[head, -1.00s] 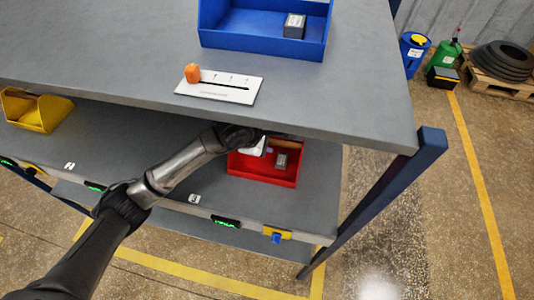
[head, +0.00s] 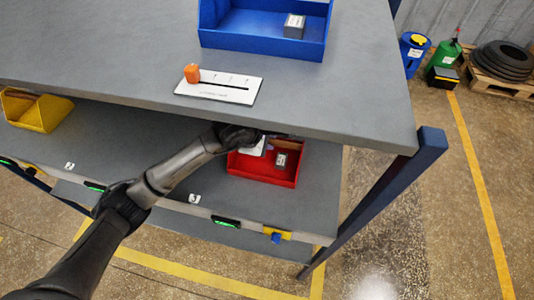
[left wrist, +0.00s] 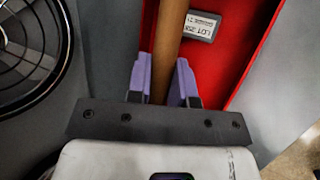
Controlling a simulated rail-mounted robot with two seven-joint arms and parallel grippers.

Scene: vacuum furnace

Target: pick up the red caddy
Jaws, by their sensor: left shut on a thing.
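The red caddy (head: 262,167) stands on the lower shelf, partly hidden under the upper shelf's edge. A grey labelled block (head: 281,160) lies in it. In the left wrist view the red caddy (left wrist: 245,50) shows its inside, the grey block (left wrist: 196,24) and a brown bar-like handle (left wrist: 168,45). My left gripper (left wrist: 165,80) is shut on this handle, with a purple finger on each side. In the head view my left gripper (head: 262,140) is mostly hidden at the shelf edge, above the caddy. My right gripper is not in view.
The upper shelf (head: 330,100) overhangs the caddy closely. It carries a blue bin (head: 262,42) and a white slider plate (head: 225,90) with an orange knob (head: 192,73). A yellow bin (head: 38,112) is at the left of the lower shelf. A blue post (head: 385,195) stands to the right.

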